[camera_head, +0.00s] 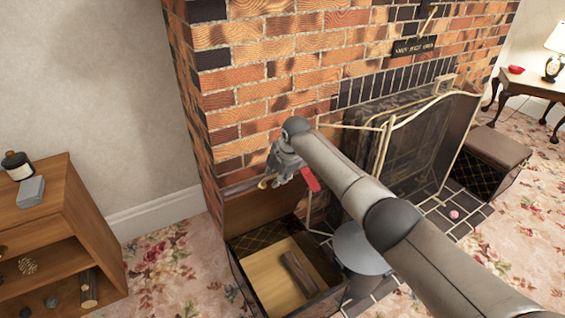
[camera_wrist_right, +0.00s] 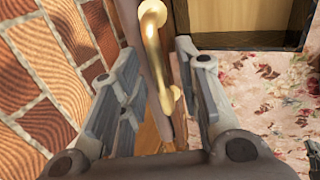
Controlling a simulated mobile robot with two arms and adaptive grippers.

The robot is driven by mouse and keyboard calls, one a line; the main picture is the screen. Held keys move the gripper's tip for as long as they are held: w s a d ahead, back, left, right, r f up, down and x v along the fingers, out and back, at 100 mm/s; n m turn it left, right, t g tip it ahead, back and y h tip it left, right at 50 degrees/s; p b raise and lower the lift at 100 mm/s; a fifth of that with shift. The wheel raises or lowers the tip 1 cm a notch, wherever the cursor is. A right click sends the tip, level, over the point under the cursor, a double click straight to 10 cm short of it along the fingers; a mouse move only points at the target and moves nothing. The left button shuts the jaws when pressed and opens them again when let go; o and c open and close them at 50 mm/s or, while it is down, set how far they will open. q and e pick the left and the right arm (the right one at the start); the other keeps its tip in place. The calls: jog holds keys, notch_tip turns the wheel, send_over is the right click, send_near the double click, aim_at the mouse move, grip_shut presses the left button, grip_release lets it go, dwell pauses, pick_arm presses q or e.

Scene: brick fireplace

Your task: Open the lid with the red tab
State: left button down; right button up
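The near box (camera_head: 240,275) stands by the brick wall with its brown lid (camera_head: 245,208) raised roughly upright. A wood piece lies inside it. A red piece (camera_head: 308,178), which may be the red tab, shows beside my right gripper (camera_head: 272,180). In the right wrist view, a brass handle (camera_wrist_right: 153,45) on the lid's edge lies between the spread fingers of my right gripper (camera_wrist_right: 158,85). The fingers look apart, with no clear grip on the handle or lid. My left gripper is not in view.
A wooden shelf (camera_head: 85,240) stands at the left. A grey round container (camera_head: 358,250) stands right of the box. The fireplace screen (camera_head: 440,135) and a second, closed box (camera_head: 495,150) are further right. Flowered carpet lies open between shelf and box.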

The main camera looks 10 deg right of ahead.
jog(key=v, duration=1.1)
jog(key=shift+s+r, duration=0.1)
